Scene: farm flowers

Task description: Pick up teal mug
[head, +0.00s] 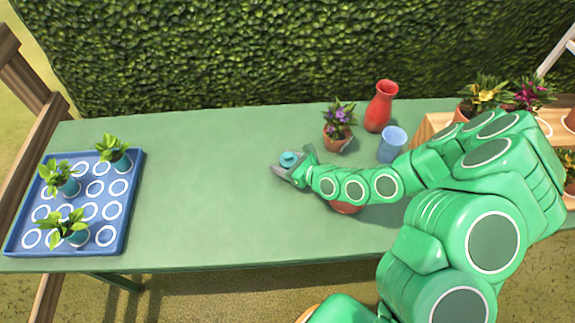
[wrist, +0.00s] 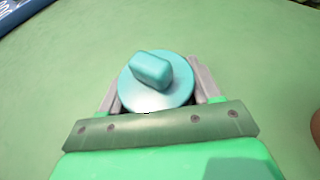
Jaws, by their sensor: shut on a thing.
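A teal round object (head: 289,158) with a raised block-like knob is at my gripper (head: 289,170), near the middle of the green table. In the wrist view the teal object (wrist: 157,88) shows a round face with the knob toward the camera. No mug opening or cup shape shows, so I cannot tell that it is a mug. My grey fingers stand on either side of it, shut on it. Its lower part is hidden by the gripper. I cannot tell whether it touches the table.
A potted purple flower (head: 338,122), a red vase (head: 381,107) and a blue cup (head: 392,144) stand to the right. A terracotta piece (head: 345,207) is partly under my arm. A blue tray (head: 128,205) with small plants is at left. The table (head: 205,190) between is clear.

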